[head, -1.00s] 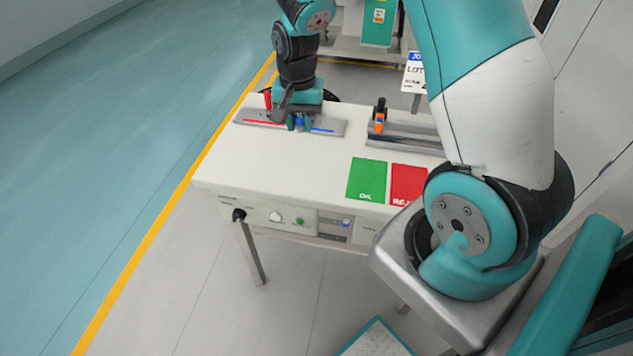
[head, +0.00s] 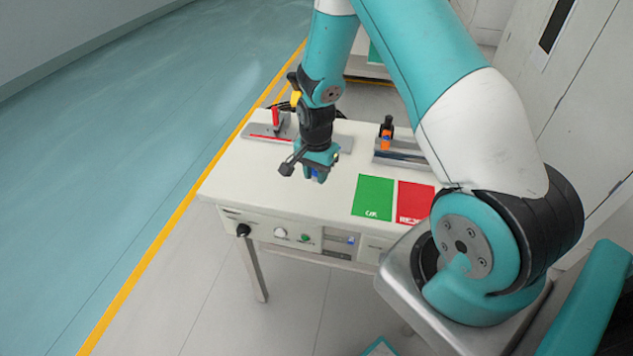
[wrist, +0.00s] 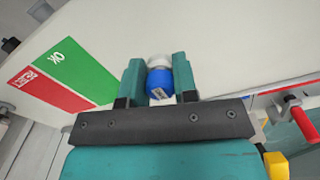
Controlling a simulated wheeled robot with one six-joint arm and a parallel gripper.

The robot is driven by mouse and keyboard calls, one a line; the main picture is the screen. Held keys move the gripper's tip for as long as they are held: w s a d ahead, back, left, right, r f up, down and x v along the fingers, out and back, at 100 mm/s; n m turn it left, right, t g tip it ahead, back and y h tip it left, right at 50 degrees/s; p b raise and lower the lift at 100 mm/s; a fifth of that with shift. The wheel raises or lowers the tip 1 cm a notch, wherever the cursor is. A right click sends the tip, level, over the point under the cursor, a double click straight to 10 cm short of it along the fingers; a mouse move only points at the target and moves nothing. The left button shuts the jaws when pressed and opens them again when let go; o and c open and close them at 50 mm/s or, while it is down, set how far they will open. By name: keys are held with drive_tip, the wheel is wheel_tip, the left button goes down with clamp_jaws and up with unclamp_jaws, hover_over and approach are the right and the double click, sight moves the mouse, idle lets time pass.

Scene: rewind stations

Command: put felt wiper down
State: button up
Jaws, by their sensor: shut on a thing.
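My gripper (head: 317,172) is shut on the felt wiper and holds it over the left part of the white workbench (head: 262,190). In the wrist view the felt wiper (wrist: 159,82) has a blue body with a small printed label and a white end. It sits between the two teal fingers of my gripper (wrist: 158,80). In the head view only a bit of blue shows at the fingers. I cannot tell how high the wiper is above the bench.
A grey plate (head: 240,132) with a red handle (head: 275,117) lies behind my gripper. A green OK mat (head: 373,197) and a red REJECT mat (head: 414,202) lie to the right. An orange and black tool (head: 387,132) stands on a metal rail behind them. The front-left benchtop is clear.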

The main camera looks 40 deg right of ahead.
sight(316, 192)
drive_tip(key=shift+f, duration=1.95)
drive_tip(key=shift+f, duration=0.2)
drive_tip(key=o, duration=0.8)
drive_tip(key=shift+o, duration=0.2)
drive_tip(key=shift+r, duration=0.1)
